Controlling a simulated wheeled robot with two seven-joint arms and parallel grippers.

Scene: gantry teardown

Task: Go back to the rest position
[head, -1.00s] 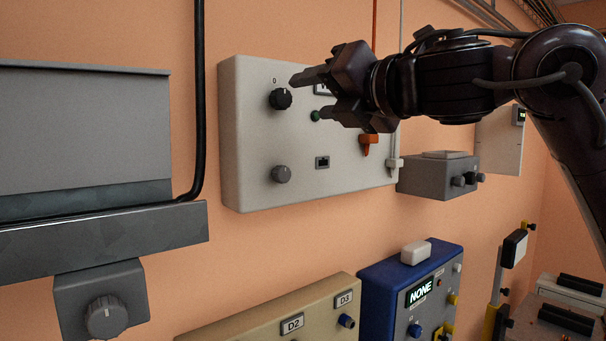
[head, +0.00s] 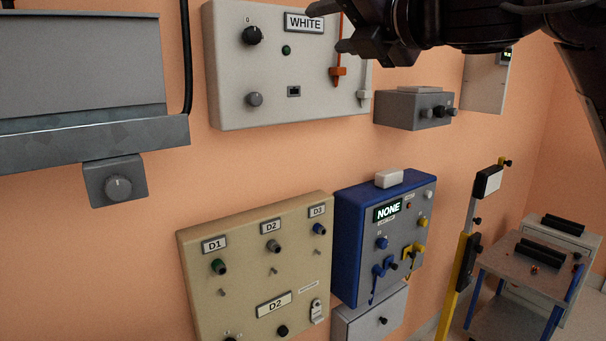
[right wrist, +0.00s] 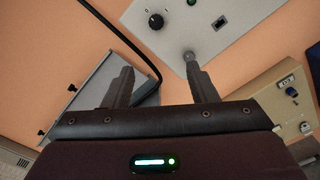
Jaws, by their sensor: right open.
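My right gripper (head: 330,28) is at the top of the head view, in front of the upper right part of the white wall panel (head: 222,85). Its two fingers are apart with nothing between them. It also shows in the right wrist view (right wrist: 165,85), where both fingers are spread and empty. The panel has a black knob (head: 252,35), a grey knob (head: 255,99), a WHITE label (head: 304,22) and an orange lever (head: 338,72). My left gripper is not in view.
A grey box and ledge (head: 90,135) are on the left wall. Below are a beige panel (head: 230,290) and a blue box reading NONE (head: 350,250). A small grey box (head: 405,110) is right of the white panel. A cart (head: 510,265) stands at right.

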